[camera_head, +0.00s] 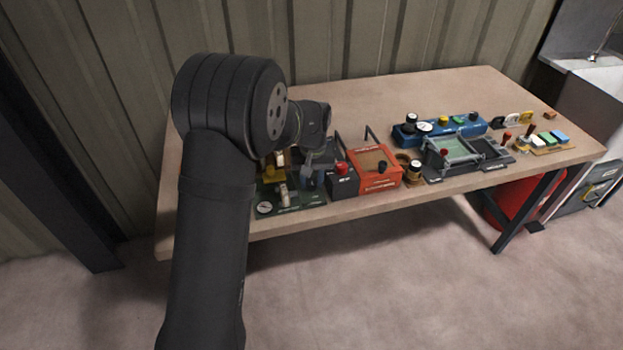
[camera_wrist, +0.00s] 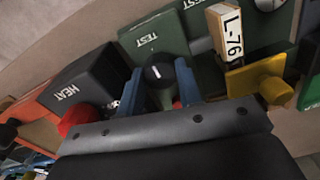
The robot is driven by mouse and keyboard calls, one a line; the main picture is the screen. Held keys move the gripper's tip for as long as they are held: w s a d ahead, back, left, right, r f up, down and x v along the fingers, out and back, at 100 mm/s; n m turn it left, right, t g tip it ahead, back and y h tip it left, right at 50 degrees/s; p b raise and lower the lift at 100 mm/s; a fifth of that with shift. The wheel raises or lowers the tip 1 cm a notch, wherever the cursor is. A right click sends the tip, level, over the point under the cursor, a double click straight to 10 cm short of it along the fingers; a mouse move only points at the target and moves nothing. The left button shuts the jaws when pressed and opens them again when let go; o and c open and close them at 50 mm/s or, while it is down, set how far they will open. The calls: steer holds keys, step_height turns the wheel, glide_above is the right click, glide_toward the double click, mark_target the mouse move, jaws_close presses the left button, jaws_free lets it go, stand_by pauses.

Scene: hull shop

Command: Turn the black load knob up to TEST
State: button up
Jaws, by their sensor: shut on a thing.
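The black load knob (camera_wrist: 154,71) shows in the wrist view between the two blue fingers of my gripper (camera_wrist: 158,82), which is shut on it. A short white line on the knob's face points roughly up the picture, towards a white TEST label (camera_wrist: 147,38) on a dark green block (camera_wrist: 165,30). Part of the knob's lower side is hidden by the fingers and the gripper body. In the head view my gripper (camera_head: 313,180) is down at the green panel (camera_head: 302,199), and my arm hides much of that area; the knob cannot be made out there.
A black HEAT box (camera_wrist: 92,80) with a red knob (camera_wrist: 76,121) stands close left. A tag marked L-76 (camera_wrist: 229,32) and a yellow part (camera_wrist: 262,80) are close right. An orange box (camera_head: 374,167) and blue unit (camera_head: 440,128) stand farther right on the bench (camera_head: 480,95).

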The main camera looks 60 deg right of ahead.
mark_target(313, 181)
steer(key=o, duration=0.7)
step_height(313, 181, up, 17)
steer(key=shift+s+r, duration=0.2)
steer(key=shift+d, duration=0.1)
stand_by(0.4)
steer(key=f, duration=1.7)
steer(key=shift+w+f, duration=0.2)
steer(key=shift+f, duration=0.05)
